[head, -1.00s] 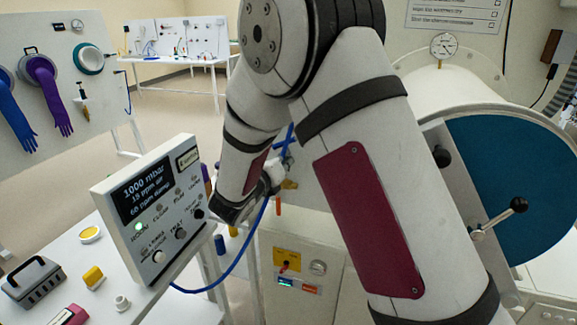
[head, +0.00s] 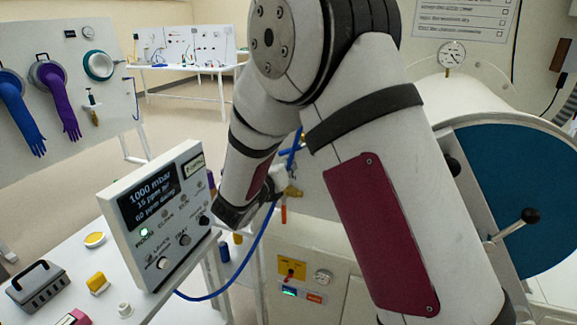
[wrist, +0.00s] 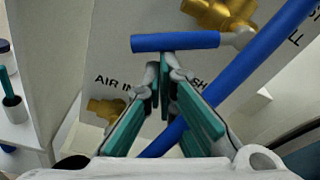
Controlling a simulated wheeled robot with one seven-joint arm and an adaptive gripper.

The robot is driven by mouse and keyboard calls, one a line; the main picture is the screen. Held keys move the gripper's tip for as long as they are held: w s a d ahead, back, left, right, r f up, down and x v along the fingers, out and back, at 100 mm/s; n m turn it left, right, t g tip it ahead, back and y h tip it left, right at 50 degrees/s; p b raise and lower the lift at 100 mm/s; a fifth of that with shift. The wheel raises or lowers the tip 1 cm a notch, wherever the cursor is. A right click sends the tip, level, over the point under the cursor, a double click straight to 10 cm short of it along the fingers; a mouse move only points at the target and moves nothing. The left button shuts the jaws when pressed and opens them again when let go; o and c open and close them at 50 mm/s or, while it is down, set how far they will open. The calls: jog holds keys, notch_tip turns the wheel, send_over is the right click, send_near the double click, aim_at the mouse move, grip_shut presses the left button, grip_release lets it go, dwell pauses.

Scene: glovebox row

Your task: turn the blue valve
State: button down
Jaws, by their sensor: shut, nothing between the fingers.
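The blue valve's handle (wrist: 175,42) is a straight blue bar lying crosswise in the wrist view. A silver-grey stem at its right end leads toward a brass body (wrist: 220,12). My gripper (wrist: 163,62) has teal finger pads and is shut and empty. Its fingertips appear just below the middle of the handle; whether they touch it I cannot tell. In the head view, a brass fitting (head: 293,190) shows past my forearm. My fingertips and the blue handle are not clear there.
A blue hose (wrist: 262,75) runs diagonally close behind and right of my fingers. Another brass fitting (wrist: 105,110) sits near the "AIR IN" lettering. The display box (head: 160,215) stands close left of my wrist. A round blue-green door (head: 535,180) is at right.

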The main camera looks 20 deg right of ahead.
jog(key=shift+w+a+r, duration=0.1)
jog(key=r+m, duration=0.1)
jog(key=w+a+r+m+b, duration=0.1)
jog(key=m, duration=0.1)
jog(key=shift+a+r+y, duration=0.15)
jog(key=shift+y, duration=0.15)
jog(key=shift+r+b, duration=0.1)
jog(key=shift+b, duration=0.2)
dwell(0.6)
jog(key=s+a+f+b, duration=0.2)
jog(key=s+a+b, duration=0.1)
jog(key=s+a, duration=0.2)
jog(key=shift+s+a+f+b, duration=0.25)
jog(key=shift+s+b, duration=0.15)
jog(key=shift+s, duration=0.8)
